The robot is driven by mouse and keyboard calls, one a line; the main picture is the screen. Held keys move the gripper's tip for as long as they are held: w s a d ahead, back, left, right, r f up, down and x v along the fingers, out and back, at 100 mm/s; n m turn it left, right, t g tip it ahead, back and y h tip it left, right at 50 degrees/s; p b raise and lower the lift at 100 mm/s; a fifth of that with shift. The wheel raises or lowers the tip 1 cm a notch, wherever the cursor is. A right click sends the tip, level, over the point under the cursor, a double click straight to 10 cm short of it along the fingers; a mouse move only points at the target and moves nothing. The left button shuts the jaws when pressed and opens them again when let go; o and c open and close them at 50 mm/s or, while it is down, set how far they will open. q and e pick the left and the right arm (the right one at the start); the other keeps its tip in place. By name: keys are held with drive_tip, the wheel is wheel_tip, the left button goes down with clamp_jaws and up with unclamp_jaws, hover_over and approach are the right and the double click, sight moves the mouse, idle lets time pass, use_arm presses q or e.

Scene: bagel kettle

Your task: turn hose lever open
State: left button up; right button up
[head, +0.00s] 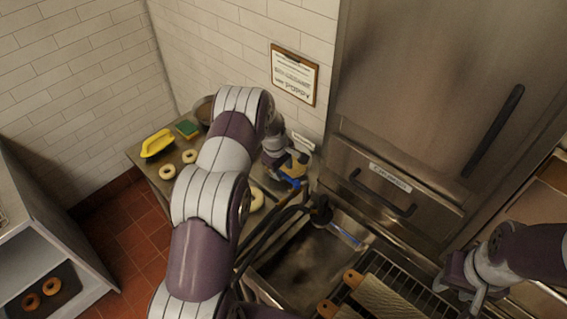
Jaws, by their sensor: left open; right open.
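A small blue part (293,182), which looks like the hose lever, shows just below my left gripper (289,168). My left gripper is open, close to the blue part, with a yellow piece beside its fingers. I cannot tell whether they touch, and the lever's angle is unclear. The black hose (268,233) curves up from the sink (305,262), partly hidden by my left arm. My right gripper (462,290) is open and empty at the lower right, away from the hose.
A counter (143,158) at the left carries bagels (167,172), a yellow-handled tool (156,143) and a green sponge (187,128). A wire rack (405,285) holds wooden-ended boards (375,300). A steel cabinet (425,110) stands behind. My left arm hides part of the counter.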

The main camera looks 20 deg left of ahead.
use_arm(q)
drive_tip(key=shift+w+a+f, duration=0.1)
drive_tip(key=shift+w+f, duration=0.25)
drive_tip(key=shift+f, duration=0.25)
drive_tip(key=shift+w+a+f, duration=0.1)
drive_tip(key=shift+w+f, duration=0.25)
drive_tip(key=shift+f, duration=0.2)
drive_tip(key=shift+s+f, duration=0.1)
drive_tip(key=shift+s, duration=0.1)
drive_tip(key=shift+s+d+r, duration=0.2)
drive_tip(key=shift+s+r, duration=0.1)
drive_tip(key=shift+s, duration=0.15)
drive_tip(key=shift+w+f, duration=0.1)
drive_tip(key=shift+w, duration=0.1)
drive_tip(key=c, duration=0.7)
drive_tip(key=shift+w, duration=0.1)
clamp_jaws()
use_arm(e)
drive_tip(key=shift+a+r, duration=0.1)
drive_tip(key=shift+r, duration=0.4)
drive_tip(key=shift+f, duration=0.1)
